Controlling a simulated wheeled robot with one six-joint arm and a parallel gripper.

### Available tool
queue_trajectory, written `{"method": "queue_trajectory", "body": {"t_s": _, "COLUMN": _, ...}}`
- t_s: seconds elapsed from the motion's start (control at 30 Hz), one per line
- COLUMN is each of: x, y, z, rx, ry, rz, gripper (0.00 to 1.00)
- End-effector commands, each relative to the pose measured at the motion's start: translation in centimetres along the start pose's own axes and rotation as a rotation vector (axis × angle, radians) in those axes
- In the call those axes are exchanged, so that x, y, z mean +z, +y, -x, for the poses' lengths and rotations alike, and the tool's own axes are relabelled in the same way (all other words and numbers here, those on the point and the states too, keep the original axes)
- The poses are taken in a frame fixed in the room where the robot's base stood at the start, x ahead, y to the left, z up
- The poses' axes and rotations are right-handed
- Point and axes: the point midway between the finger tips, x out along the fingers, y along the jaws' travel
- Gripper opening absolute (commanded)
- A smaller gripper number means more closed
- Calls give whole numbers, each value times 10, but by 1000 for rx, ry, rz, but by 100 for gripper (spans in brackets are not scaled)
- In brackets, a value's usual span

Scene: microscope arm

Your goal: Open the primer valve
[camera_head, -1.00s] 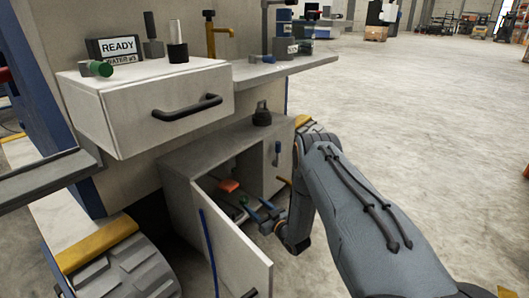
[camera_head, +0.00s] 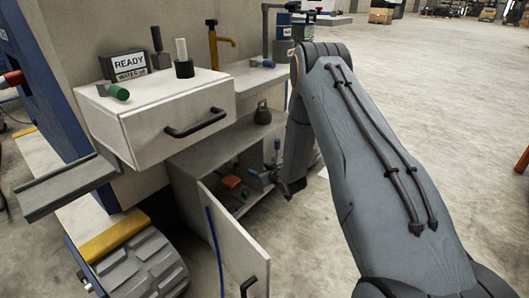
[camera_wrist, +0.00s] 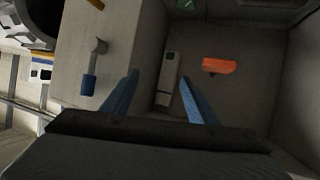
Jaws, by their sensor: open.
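A small lever with a blue handle (camera_wrist: 89,84) is mounted on the pale panel in the wrist view, left of my fingers. It looks like the primer valve, and its blue handle hangs down from a grey pivot. In the head view a blue handle (camera_head: 277,146) shows on the cabinet's right panel. My gripper (camera_wrist: 160,76) is open, with two blue fingers apart and nothing held. In the head view my gripper (camera_head: 260,180) is at the cabinet opening, below the blue handle and partly hidden by my arm. The left finger is near the lever but apart from it.
An orange block (camera_wrist: 218,65) and a pale slim object (camera_wrist: 168,78) lie inside the cabinet. The open cabinet door (camera_head: 232,240) stands left of my arm. A drawer (camera_head: 165,125) juts out above. Open floor (camera_head: 440,110) lies to the right.

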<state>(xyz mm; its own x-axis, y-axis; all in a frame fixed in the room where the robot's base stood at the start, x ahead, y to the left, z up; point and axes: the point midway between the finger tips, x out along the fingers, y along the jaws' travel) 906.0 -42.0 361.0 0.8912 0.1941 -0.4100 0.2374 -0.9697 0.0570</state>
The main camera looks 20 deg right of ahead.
Motion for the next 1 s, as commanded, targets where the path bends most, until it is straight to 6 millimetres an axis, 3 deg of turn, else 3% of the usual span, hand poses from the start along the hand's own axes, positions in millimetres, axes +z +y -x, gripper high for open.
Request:
{"method": "queue_trajectory", "body": {"t_s": 0.03, "x": -12, "y": 0, "z": 9, "rx": 5, "ry": -14, "rz": 0, "gripper": 53}}
{"method": "queue_trajectory", "body": {"t_s": 0.23, "x": -37, "y": 1, "z": 34, "rx": 25, "ry": -83, "rz": -3, "gripper": 53}}
{"method": "queue_trajectory", "body": {"t_s": 0.5, "x": -62, "y": 0, "z": 64, "rx": 45, "ry": -162, "rz": -10, "gripper": 53}}
{"method": "queue_trajectory", "body": {"t_s": 0.7, "x": -68, "y": -1, "z": 75, "rx": 53, "ry": -191, "rz": -14, "gripper": 53}}
{"method": "queue_trajectory", "body": {"t_s": 1.0, "x": -69, "y": -1, "z": 76, "rx": 54, "ry": -196, "rz": -15, "gripper": 53}}
